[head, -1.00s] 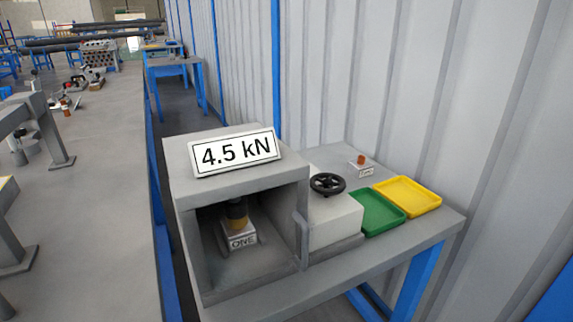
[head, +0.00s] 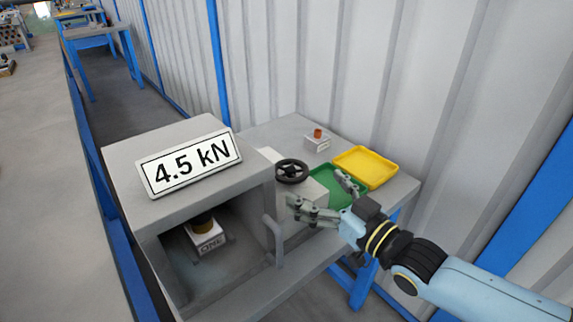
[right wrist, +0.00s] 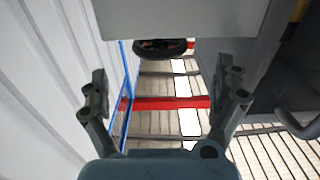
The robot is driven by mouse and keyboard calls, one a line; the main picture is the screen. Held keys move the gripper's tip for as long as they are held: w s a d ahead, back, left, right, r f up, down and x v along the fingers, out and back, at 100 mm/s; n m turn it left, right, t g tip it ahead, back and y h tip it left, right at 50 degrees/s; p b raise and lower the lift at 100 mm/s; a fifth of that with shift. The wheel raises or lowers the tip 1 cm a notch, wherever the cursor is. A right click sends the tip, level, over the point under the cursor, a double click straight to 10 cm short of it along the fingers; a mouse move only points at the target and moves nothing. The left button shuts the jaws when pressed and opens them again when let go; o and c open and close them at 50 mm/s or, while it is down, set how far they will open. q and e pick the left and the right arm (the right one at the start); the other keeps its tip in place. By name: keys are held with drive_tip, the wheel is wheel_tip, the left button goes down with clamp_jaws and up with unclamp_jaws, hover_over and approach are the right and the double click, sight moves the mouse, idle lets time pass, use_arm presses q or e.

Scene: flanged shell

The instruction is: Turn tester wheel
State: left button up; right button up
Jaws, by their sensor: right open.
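A sign (head: 188,162) on the housing reads 4.5 kN. My right gripper (head: 320,195) is open and empty, in front of and a little right of the wheel, apart from it. In the right wrist view the wheel (right wrist: 160,48) shows beyond and between the spread fingers (right wrist: 162,85), near the top, partly covered by a pale surface. My left gripper is not in view.
Inside the housing (head: 127,185) stands a block (head: 205,238) labelled ONE with a dark and yellow piece on it. A grey handle (head: 273,240) sticks out at its front. Green (head: 346,203) and yellow (head: 367,167) trays lie right of the wheel. A corrugated wall closes off the back.

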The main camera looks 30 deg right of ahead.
sight(290, 168)
drive_tip(key=w, duration=0.7)
drive_tip(key=shift+a, duration=0.3)
drive_tip(key=shift+w, duration=0.75)
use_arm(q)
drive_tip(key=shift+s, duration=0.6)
use_arm(e)
drive_tip(key=c, duration=1.1)
